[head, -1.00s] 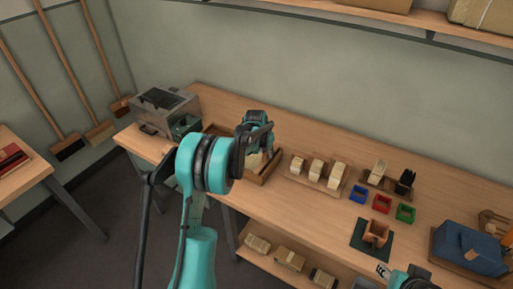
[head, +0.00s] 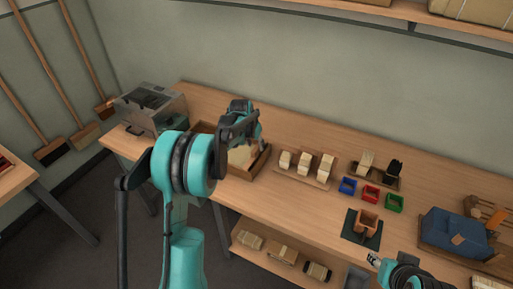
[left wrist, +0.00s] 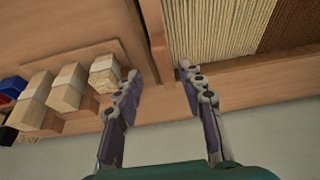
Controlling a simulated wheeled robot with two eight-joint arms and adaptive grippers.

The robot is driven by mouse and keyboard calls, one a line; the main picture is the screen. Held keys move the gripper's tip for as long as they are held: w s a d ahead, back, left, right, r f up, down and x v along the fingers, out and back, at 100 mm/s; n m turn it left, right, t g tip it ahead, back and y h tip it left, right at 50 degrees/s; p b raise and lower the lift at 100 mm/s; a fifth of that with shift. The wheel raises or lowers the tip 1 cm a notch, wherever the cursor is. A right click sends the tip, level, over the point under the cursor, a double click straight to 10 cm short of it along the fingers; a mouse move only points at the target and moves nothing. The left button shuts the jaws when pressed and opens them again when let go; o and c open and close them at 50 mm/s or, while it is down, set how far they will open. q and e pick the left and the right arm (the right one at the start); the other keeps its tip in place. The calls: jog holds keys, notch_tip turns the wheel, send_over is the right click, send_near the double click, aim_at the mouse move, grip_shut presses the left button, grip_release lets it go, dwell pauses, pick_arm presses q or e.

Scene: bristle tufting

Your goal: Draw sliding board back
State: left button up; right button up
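My left gripper (head: 257,138) is over the right part of an open wooden tray (head: 262,163) on the bench. In the left wrist view the left gripper (left wrist: 160,76) is open, with nothing between its fingers. Cream and brown bristles (left wrist: 217,30) lie in the tray there, and a wooden wall (left wrist: 154,28) shows just beyond the fingertips. A pale surface (head: 240,156) shows inside the tray in the head view; I cannot tell whether it is the sliding board. My right gripper (head: 374,260) is at the bench's front edge; its fingers are too small to read.
A rack with several banded blocks (head: 305,165) stands right of the tray. Blue, red and green bins (head: 370,194), a brown holder on a dark mat (head: 362,226) and a blue machine (head: 455,237) follow farther right. A grey metal box (head: 150,106) stands left.

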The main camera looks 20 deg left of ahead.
pick_arm(q)
jog(key=v, duration=0.8)
jog(key=shift+s+d, duration=0.1)
jog(key=s+d+r+t, duration=0.1)
jog(key=s+d+r, duration=0.25)
jog(key=s, duration=0.45)
jog(key=s+d+r, duration=0.3)
jog(key=s+d, duration=0.2)
jog(key=s, duration=0.2)
jog(key=s+d+f+t, duration=0.1)
jog(key=s+d+f, duration=0.1)
jog(key=s, duration=0.6)
jog(key=s+d+f+n, duration=0.1)
jog(key=s+d+f, duration=0.1)
jog(key=s, duration=0.7)
jog(key=shift+s+d+f+t, duration=0.15)
jog(key=shift+d+f+t, duration=0.15)
jog(key=shift+d+t, duration=0.15)
jog(key=shift+a, duration=0.15)
